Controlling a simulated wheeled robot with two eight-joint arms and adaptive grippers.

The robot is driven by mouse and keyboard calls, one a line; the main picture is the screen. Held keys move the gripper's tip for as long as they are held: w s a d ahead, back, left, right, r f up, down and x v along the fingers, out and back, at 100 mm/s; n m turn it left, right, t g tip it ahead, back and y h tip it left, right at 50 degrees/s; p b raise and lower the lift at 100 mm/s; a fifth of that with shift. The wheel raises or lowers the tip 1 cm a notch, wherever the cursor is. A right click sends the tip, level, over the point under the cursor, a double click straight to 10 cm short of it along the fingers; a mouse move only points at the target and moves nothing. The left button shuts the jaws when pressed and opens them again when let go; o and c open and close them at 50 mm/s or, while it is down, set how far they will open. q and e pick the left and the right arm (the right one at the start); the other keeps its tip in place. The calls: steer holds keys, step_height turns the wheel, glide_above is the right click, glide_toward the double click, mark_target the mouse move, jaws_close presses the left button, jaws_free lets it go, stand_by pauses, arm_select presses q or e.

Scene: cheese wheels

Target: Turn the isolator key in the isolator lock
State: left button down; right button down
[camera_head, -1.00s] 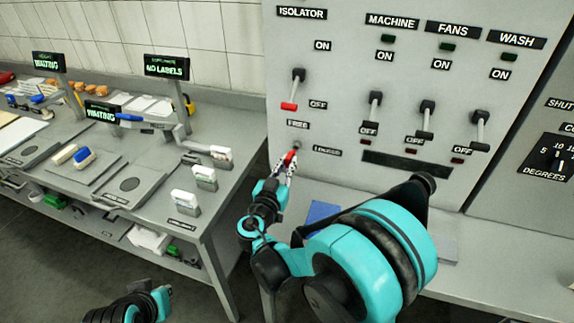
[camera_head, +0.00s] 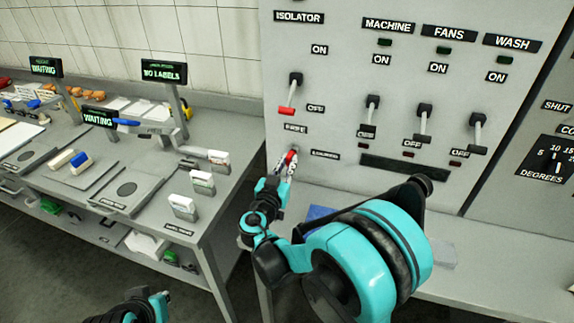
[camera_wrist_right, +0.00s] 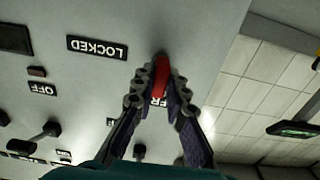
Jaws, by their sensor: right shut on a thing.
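The red isolator key (camera_head: 291,157) is at the isolator lock (camera_head: 295,149), low on the left of the grey panel, between the FREE and LOCKED labels. My right gripper (camera_head: 285,164) is shut on the key. In the right wrist view the red key (camera_wrist_right: 161,76) stands between the two fingers (camera_wrist_right: 160,88), its far end at the panel. The fingers hide part of the FREE label there, and the lock face is mostly hidden.
The isolator lever (camera_head: 294,92) with a red handle is down by OFF, just above the lock. More levers (camera_head: 424,123) stand to the right. A ledge (camera_head: 480,265) runs below the panel. A workbench (camera_head: 215,215) with small devices stands to the left.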

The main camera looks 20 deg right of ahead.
steer(key=shift+w+d, duration=0.1)
steer(key=c, duration=1.5)
jaws_free()
steer(key=shift+o, duration=0.2)
steer(key=v, duration=1.2)
